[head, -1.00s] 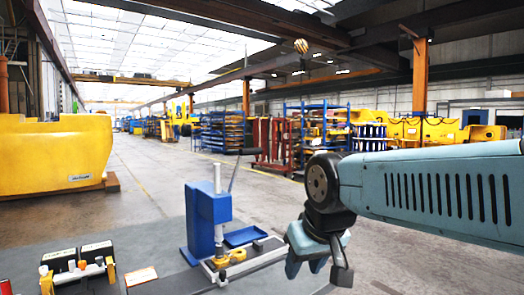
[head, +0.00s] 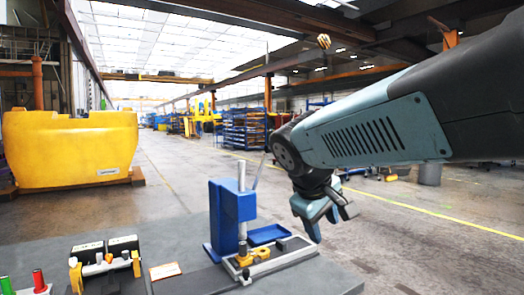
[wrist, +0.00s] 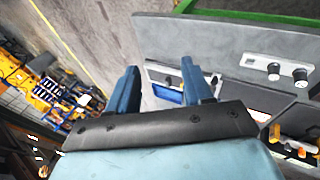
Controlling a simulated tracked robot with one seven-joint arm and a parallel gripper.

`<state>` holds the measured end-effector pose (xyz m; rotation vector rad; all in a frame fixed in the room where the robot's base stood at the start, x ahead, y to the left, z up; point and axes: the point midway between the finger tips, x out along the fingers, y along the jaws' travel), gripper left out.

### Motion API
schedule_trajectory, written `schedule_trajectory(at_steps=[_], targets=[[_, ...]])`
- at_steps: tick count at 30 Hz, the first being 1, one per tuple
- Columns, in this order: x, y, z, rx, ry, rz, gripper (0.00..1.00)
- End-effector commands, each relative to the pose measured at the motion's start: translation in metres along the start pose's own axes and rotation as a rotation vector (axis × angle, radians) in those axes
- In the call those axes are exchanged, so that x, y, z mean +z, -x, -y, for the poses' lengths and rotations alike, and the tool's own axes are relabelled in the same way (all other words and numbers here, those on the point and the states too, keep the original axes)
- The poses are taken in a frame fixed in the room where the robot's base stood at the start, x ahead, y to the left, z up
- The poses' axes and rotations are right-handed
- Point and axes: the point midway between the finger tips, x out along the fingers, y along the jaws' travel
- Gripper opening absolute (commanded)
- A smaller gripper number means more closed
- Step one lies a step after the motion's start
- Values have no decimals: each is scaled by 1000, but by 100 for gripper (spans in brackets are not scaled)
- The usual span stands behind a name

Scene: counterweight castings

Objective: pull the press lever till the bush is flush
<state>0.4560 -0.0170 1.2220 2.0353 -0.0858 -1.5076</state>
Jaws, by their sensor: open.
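The blue press (head: 232,215) stands on the grey bench, with an upright pale ram rod (head: 242,190). Its thin lever (head: 258,174) slants up to the right from the press head, and its upper end is hidden behind my arm. Below the rod, yellow parts (head: 262,253) sit on a grey fixture plate (head: 285,255). I cannot tell how deep the bush sits. My gripper (head: 325,224) is open and empty, pointing down to the right of the press and apart from it. Its two blue fingers (wrist: 158,72) show spread in the wrist view.
A large yellow casting (head: 70,150) stands beyond. The floor behind the bench is open.

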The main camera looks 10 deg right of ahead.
Motion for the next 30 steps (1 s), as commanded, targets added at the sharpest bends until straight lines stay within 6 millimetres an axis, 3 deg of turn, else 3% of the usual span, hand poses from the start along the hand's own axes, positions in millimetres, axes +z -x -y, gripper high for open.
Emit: schedule_trajectory(at_steps=[9, 18, 24, 30], targets=[[-118, 32, -36, 381, 460, 137, 51], [-231, 72, -44, 692, 727, 171, 51], [-267, 88, -43, 794, 783, 168, 51], [-275, 85, -50, 814, 791, 168, 51]])
